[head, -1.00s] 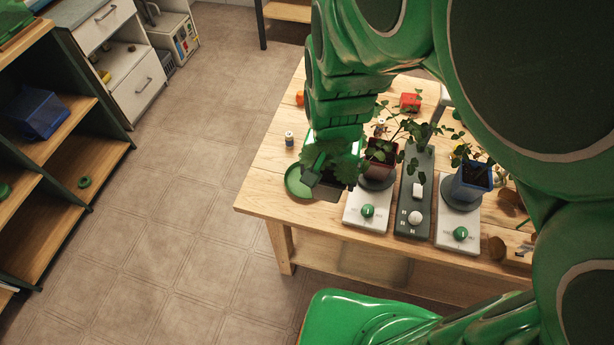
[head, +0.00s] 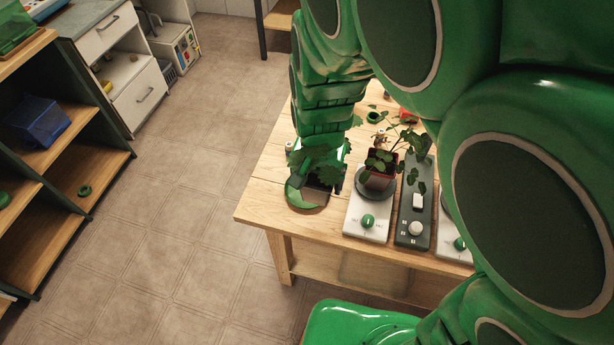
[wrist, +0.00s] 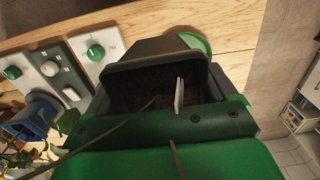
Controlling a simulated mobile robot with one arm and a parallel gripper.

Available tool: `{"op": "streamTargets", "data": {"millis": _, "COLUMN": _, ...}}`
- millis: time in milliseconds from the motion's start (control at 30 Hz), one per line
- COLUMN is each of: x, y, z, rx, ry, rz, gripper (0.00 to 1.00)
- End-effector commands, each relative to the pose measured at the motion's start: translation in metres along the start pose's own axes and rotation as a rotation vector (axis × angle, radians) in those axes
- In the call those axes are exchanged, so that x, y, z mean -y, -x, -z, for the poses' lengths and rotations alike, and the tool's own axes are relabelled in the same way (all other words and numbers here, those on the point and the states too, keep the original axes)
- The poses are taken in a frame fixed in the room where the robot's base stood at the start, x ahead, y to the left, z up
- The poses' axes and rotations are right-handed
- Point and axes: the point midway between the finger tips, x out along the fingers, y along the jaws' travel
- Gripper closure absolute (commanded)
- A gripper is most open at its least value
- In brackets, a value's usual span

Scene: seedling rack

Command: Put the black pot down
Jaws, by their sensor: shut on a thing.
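The black pot (head: 322,184) is in my gripper (head: 325,173) at the table's left front corner, its leaves (head: 316,156) covering much of it. In the wrist view the black pot (wrist: 190,90) is between the jaws, with dark soil and a white tag inside. My gripper (wrist: 160,95) is shut on it. A green saucer (head: 294,193) shows at the pot's left and partly under it; in the wrist view its rim (wrist: 197,42) shows beyond the pot. I cannot tell whether the pot's base touches the saucer.
A dark red potted plant (head: 378,178) stands close on the right, on a white device with a green knob (head: 368,220). A grey control box (head: 414,215) is beside it. The wooden table's (head: 262,200) left edge is near the saucer. My arm hides the table's right side.

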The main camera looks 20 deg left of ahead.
Motion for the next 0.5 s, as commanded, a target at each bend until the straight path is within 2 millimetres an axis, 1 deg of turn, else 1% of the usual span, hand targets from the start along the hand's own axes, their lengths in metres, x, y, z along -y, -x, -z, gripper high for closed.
{"op": "streamTargets", "data": {"millis": 200, "x": 0.014, "y": -0.011, "z": 0.021, "rx": -0.001, "ry": 0.0, "rz": 0.001, "gripper": 0.53}}
{"op": "streamTargets", "data": {"millis": 500, "x": 0.026, "y": -0.039, "z": 0.039, "rx": 0.0, "ry": -0.001, "rz": 0.001, "gripper": 0.53}}
